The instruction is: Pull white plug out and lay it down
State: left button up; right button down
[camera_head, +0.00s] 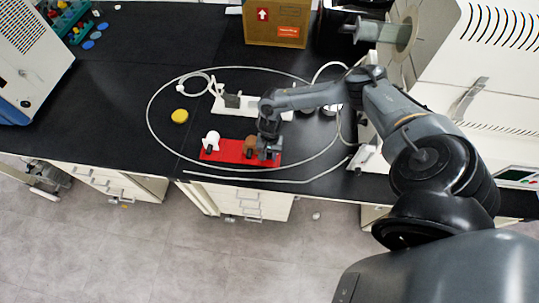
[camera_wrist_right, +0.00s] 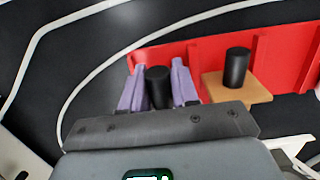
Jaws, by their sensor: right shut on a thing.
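A white plug-like piece (camera_head: 211,139) stands at the left end of a red holder (camera_head: 232,155) in the head view. A brown piece (camera_head: 250,143) is in the holder's middle; in the wrist view it shows as a tan block with a black post (camera_wrist_right: 237,67) on top. My right gripper (camera_head: 268,150) is at the holder's right end, apart from the white piece. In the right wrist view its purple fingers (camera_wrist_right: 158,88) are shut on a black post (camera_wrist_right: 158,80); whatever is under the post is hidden. My left gripper is not in view.
A white strip (camera_head: 255,113) with a dark grey piece (camera_head: 232,100) lies behind the holder. A white cable (camera_head: 149,113) loops around both. A yellow disc (camera_head: 180,116) lies left. A cardboard box (camera_head: 276,22) stands behind.

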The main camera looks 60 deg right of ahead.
jog(key=shift+f, duration=0.2)
jog(key=shift+f, duration=0.6)
jog(key=c, duration=0.8)
grip_release()
jog(key=shift+r, duration=0.1)
